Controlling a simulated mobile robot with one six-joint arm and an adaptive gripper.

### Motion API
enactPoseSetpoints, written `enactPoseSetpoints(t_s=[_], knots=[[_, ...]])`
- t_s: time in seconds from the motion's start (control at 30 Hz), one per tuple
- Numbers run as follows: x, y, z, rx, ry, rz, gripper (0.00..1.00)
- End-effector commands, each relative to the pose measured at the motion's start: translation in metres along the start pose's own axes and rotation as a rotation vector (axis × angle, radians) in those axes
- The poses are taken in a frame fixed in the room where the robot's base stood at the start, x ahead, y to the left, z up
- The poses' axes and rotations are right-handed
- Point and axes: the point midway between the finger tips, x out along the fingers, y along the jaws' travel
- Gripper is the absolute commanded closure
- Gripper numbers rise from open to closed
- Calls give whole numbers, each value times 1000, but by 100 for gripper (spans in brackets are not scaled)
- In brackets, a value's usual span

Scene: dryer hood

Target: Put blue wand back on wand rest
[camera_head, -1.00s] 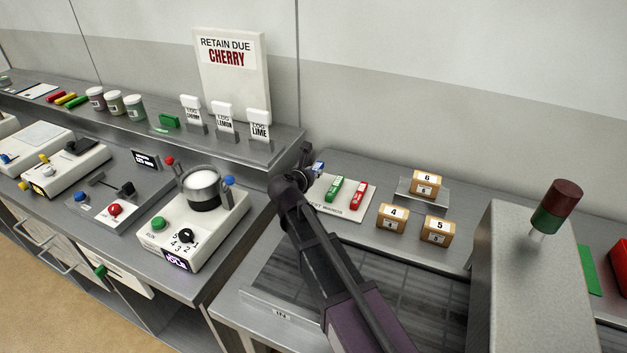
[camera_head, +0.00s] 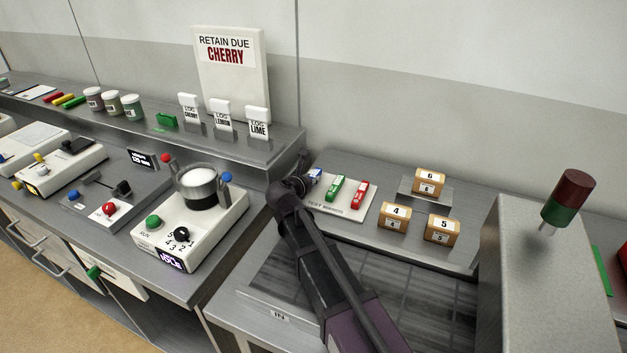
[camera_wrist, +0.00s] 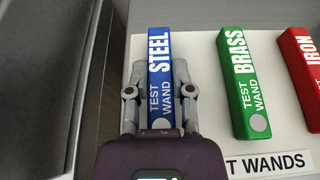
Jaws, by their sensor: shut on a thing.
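The blue wand (camera_wrist: 159,65), lettered STEEL TEST WAND, lies on the white wand rest (camera_wrist: 200,110) in the wrist view, at the rest's left side. My gripper (camera_wrist: 160,75) is over it, with one finger on each side, shut on the blue wand. Whether the wand fully touches the rest I cannot tell.
A green BRASS wand (camera_wrist: 238,85) and a red IRON wand (camera_wrist: 303,70) lie to the right on the rest. A dark metal side (camera_wrist: 70,80) stands close left of the rest. Numbered boxes (camera_head: 394,217) stand right of the rest.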

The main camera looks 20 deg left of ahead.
Motion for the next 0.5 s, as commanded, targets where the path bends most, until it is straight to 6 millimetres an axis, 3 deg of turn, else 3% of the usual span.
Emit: enactPoseSetpoints(t_s=[0.13, 0.17, 0.27, 0.5], knots=[[2, 0, -4, 0, 0, 0, 100], [1, 0, -3, 0, 0, 0, 67], [1, 0, -3, 0, 0, 0, 37], [1, 0, -3, 0, 0, 0, 36]])
